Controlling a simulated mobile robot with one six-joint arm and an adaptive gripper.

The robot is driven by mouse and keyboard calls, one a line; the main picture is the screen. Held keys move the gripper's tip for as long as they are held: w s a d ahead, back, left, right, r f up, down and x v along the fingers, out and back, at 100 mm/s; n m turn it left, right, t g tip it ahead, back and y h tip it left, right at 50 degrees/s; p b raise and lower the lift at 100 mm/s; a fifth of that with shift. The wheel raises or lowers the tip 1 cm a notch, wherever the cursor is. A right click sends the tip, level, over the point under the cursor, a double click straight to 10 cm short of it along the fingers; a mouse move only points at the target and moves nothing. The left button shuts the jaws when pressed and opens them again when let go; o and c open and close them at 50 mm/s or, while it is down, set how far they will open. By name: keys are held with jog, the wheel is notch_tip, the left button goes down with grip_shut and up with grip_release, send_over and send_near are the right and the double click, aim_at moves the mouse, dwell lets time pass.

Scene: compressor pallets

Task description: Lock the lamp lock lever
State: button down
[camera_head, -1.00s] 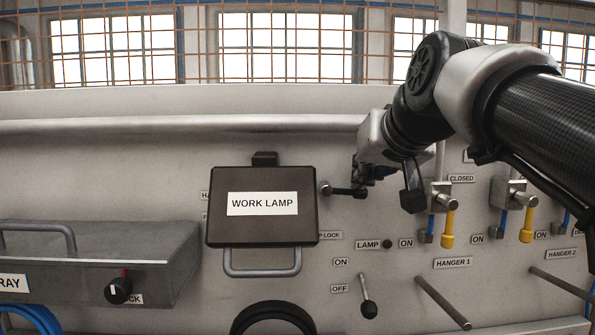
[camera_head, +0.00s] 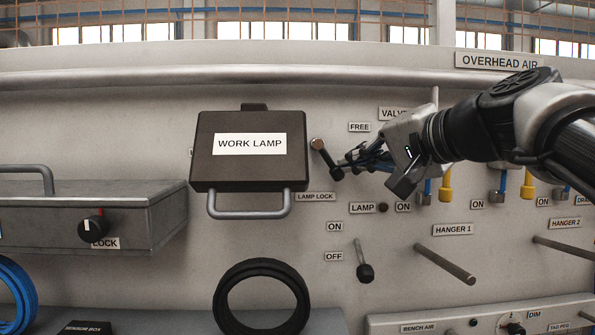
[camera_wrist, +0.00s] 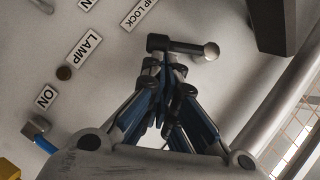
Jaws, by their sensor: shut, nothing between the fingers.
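The lamp lock lever (camera_head: 326,158) sits on the panel just right of the black work lamp box (camera_head: 205,165), above the LAMP LOCK label (camera_head: 315,197). It slants down and to the right from its pivot, with its dark end lower. My gripper (camera_head: 345,168) is shut and empty, its fingertips beside the lever's dark end. In the wrist view the lever (camera_wrist: 185,46) lies across just beyond the closed fingertips (camera_wrist: 165,66). I cannot tell whether they touch it. A FREE label (camera_head: 359,127) is above and right of the lever.
A lamp switch (camera_head: 362,262) hangs below, with ON and OFF labels. Hanger pegs (camera_head: 447,264) stick out at lower right. Valves with yellow handles (camera_head: 445,190) sit behind my arm. A grey tray box (camera_head: 120,218) with a LOCK knob (camera_head: 93,228) is at left.

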aim_at(341, 175)
jog(key=f+m+b, duration=0.1)
jog(key=b, duration=0.1)
jog(key=a+f+m+t+y+b, duration=0.1)
jog(key=b, duration=0.1)
jog(key=shift+f+m, duration=0.25)
jog(key=shift+m, duration=0.05)
jog(key=m+b, duration=0.1)
jog(key=a+m+t+y+b, duration=0.1)
jog(key=b, duration=0.1)
jog(key=shift+f, duration=0.25)
jog(key=shift+a+b, duration=0.1)
jog(key=shift+b, duration=0.25)
jog(key=shift+s, duration=0.1)
